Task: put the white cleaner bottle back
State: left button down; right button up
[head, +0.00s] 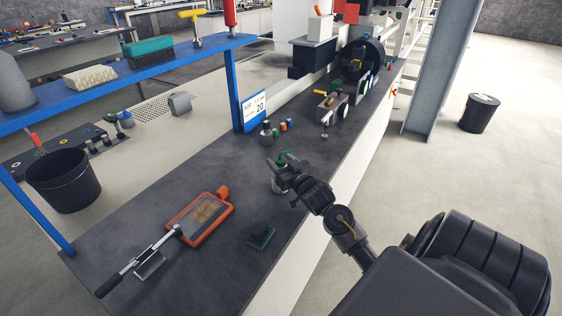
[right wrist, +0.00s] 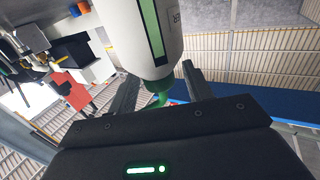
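In the right wrist view the bottle (right wrist: 155,40) appears upside down, with a green stripe and part of a label. Its green nozzle lies between the two spread fingers of my right gripper (right wrist: 160,85). My left gripper is not in view.
A blue shelf (head: 120,78) holding a sponge, a brush and a grey container runs along the bench's left side. An orange-framed tablet (head: 200,218), a torque wrench (head: 140,262) and a green-black block (head: 260,236) lie in front. A dark small bottle (head: 266,132) and colored caps stand behind.

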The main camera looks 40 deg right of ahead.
jog(key=shift+r, duration=0.1)
jog(key=s+a+b, duration=0.1)
jog(key=s+a, duration=0.1)
jog(key=s, duration=0.9)
jog(key=shift+s+a, duration=0.15)
jog(key=shift+s, duration=0.25)
